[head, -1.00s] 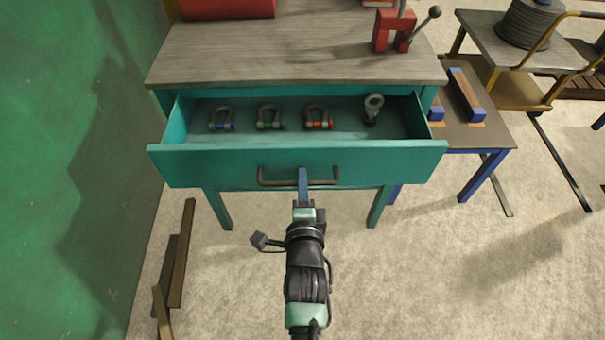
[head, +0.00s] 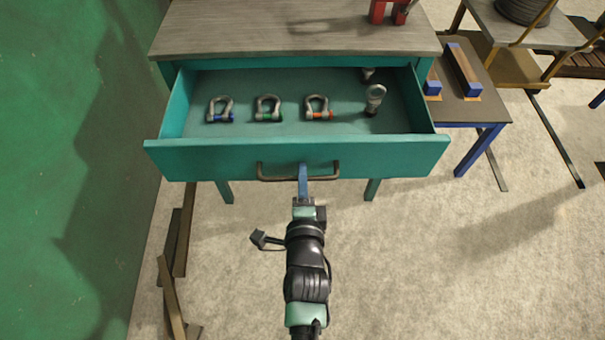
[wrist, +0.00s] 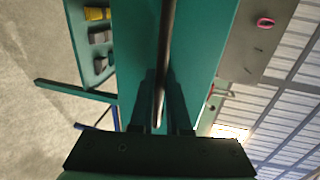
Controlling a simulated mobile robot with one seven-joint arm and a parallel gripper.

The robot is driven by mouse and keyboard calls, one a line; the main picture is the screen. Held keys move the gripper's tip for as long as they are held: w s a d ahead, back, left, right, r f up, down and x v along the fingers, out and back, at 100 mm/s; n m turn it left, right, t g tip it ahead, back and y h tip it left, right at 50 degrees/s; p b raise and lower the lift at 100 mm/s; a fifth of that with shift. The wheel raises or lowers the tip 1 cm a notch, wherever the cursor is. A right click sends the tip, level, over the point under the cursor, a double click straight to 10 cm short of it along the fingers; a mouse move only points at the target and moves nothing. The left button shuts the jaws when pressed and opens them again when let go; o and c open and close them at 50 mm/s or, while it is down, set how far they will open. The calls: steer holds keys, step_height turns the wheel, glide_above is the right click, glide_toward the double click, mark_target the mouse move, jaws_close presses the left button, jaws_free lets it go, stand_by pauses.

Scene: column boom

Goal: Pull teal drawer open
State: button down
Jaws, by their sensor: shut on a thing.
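The teal drawer (head: 390,160) stands well out from the teal bench with the grey wooden top (head: 290,28). Its dark bar handle (head: 270,178) runs along the front. My gripper (head: 303,180) is shut on the handle near its middle. In the wrist view the handle (wrist: 168,50) passes between the two fingers of my gripper (wrist: 160,105).
A green wall (head: 70,150) is close on the left, with dark planks (head: 182,235) at its foot. A blue-legged table (head: 480,110) stands to the right, with a cart (head: 530,40) beyond. The floor (head: 430,260) at front right is clear.

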steer(key=c, duration=0.9)
jaws_free()
steer(key=v, duration=1.3)
steer(key=shift+p, duration=0.4)
